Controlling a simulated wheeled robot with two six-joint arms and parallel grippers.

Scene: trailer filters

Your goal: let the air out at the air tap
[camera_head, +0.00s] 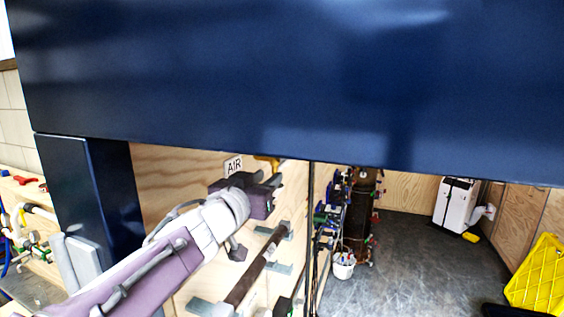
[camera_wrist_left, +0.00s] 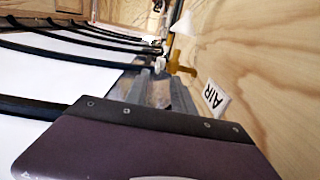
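The air tap (camera_head: 272,161) is a yellow fitting on the plywood wall, beside a white AIR label (camera_head: 233,165). In the left wrist view the yellow tap (camera_wrist_left: 181,69) lies just beyond my fingertips, with the AIR label (camera_wrist_left: 215,97) to its right. My left gripper (camera_head: 263,180) is just below the tap in the head view and partly overlaps that area. In the left wrist view its two grey fingers (camera_wrist_left: 160,84) stand apart with a gap between them, and nothing is seen held. I cannot tell whether a finger touches the tap. My right gripper is not in view.
A large dark blue beam (camera_head: 300,80) crosses the upper head view, and a blue post (camera_head: 100,190) stands at the left. A dark bar (camera_head: 258,265) on grey brackets runs below my gripper.

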